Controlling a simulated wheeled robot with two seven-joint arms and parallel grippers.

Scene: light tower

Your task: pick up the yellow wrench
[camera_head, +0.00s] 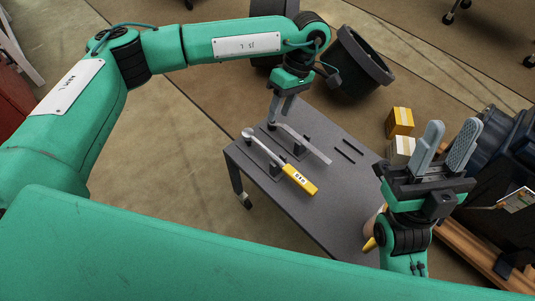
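The yellow wrench lies slantwise on the grey table (335,215), resting on dark holders. Its yellow handle (300,179) points to the lower right and its silver head (248,133) to the upper left. My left gripper (279,112) points down above the far part of the table, beyond the wrench and apart from its handle. Its two fingers appear spread, with nothing visible between them. My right gripper (446,149) is at the right, its two grey fingers apart and empty, well away from the wrench.
A grey flat bar (308,146) lies beside the wrench, close under my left gripper. Dark slots (349,151) lie to its right. A yellow box (399,121) and a white box (401,150) are near my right gripper. A black bin (358,64) stands behind the table.

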